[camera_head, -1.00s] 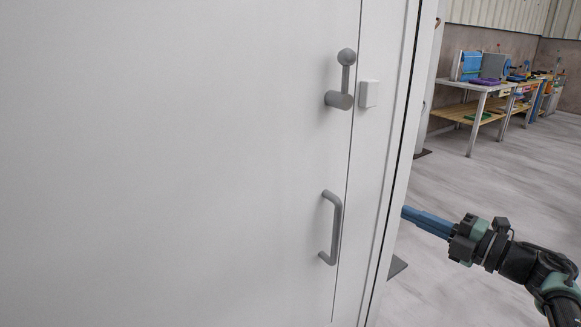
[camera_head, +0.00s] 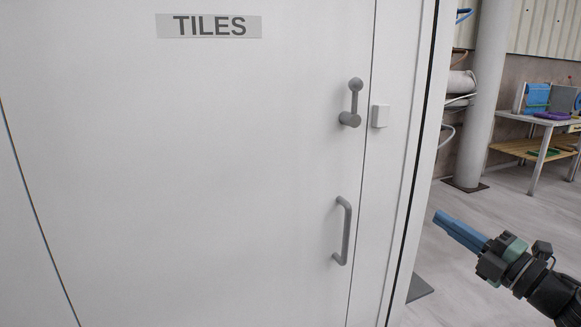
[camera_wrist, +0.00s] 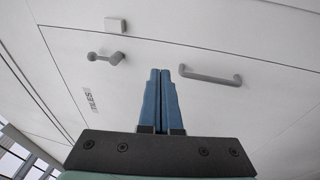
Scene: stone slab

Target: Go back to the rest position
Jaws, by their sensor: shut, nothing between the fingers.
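My gripper (camera_head: 437,217) has blue fingers and is at the lower right of the head view, to the right of the white cabinet's edge. It is shut and empty, and points left and up toward the cabinet. In the wrist view the two fingers (camera_wrist: 158,72) lie side by side, with the white door beyond them. My gripper is apart from the door and its handles.
The white door (camera_head: 200,170) labelled TILES (camera_head: 209,26) appears closed. It has a grey latch (camera_head: 352,105) and a grey bar handle (camera_head: 343,230). A round column (camera_head: 485,100) and a workbench (camera_head: 545,125) stand behind at right. Grey floor lies clear between.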

